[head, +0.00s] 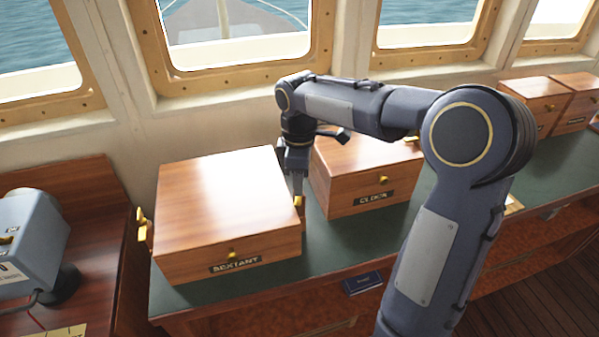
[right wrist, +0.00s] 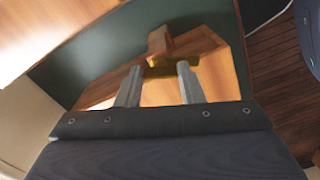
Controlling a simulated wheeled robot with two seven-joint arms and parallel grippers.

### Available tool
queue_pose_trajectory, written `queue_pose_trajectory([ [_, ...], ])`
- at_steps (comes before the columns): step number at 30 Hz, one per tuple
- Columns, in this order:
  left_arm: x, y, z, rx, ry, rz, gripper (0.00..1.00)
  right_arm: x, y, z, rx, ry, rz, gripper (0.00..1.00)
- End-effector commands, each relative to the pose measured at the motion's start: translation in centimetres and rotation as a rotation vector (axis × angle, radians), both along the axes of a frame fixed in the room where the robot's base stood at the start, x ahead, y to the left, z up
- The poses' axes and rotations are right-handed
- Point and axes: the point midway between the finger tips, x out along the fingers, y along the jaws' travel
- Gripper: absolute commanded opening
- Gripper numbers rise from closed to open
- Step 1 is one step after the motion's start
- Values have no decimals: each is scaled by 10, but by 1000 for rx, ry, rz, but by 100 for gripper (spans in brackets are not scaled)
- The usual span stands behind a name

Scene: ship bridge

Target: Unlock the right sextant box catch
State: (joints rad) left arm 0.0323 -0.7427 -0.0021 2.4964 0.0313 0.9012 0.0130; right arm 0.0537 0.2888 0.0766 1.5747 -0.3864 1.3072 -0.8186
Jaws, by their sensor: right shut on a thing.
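The sextant box (head: 215,215) is a closed wooden box with a dark SEXTANT label on its front, at the left of the head view. Its right catch (head: 298,202) is a small brass piece on the right side, near the front corner. My right gripper (head: 297,190) points down beside that side, between this box and the clock box, with its fingertips at the catch. In the right wrist view, my gripper's two fingers (right wrist: 158,80) are closed on a brass piece (right wrist: 157,69). The left catch (head: 143,230) shows on the box's left side. My left gripper is out of view.
The clock box (head: 365,182) stands close to the right of my right gripper, leaving a narrow gap. More wooden boxes (head: 535,100) are at the far right. The green tabletop (head: 325,250) is bare in front. A blue-grey device (head: 30,245) is at the left.

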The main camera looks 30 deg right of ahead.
Motion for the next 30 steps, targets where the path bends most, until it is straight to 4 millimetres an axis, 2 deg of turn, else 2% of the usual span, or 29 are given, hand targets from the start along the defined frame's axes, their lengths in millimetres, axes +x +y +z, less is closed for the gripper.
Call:
queue_pose_trajectory([
  [6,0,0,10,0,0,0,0,1,0,3,1,-5,178,12],
  [15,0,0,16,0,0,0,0,1,0,2,1,-5,341,12],
  [30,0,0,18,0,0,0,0,1,0,2,0,-7,407,12],
])
